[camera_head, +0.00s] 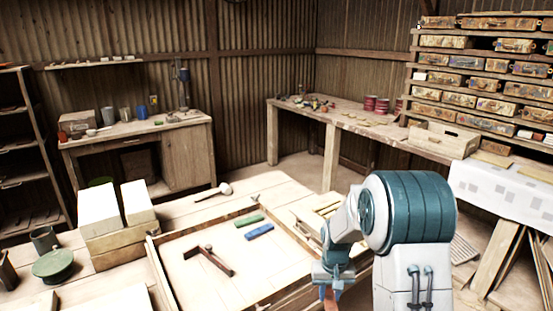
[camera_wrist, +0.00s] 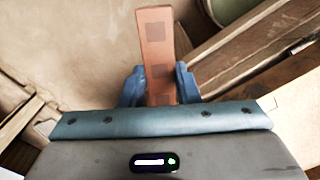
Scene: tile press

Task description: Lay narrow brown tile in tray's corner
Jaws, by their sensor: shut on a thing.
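The narrow brown tile (camera_wrist: 156,40) is between the two blue fingers of my gripper (camera_wrist: 159,88) in the wrist view, pointing away from the palm. My gripper is shut on it. In the head view my gripper (camera_head: 331,284) is low at the tray's right side, and a small part of the brown tile (camera_head: 330,299) shows below it. The shallow wooden tray (camera_head: 158,262) lies on the near table. Its near right corner is hidden by my arm.
A brown angled tool (camera_head: 209,262) lies in the tray's left half. White blocks (camera_head: 120,208) stand left of the tray, near a green round lidded pot (camera_head: 54,265). A mallet (camera_head: 222,189) lies behind the tray. The tray floor is bare around these things.

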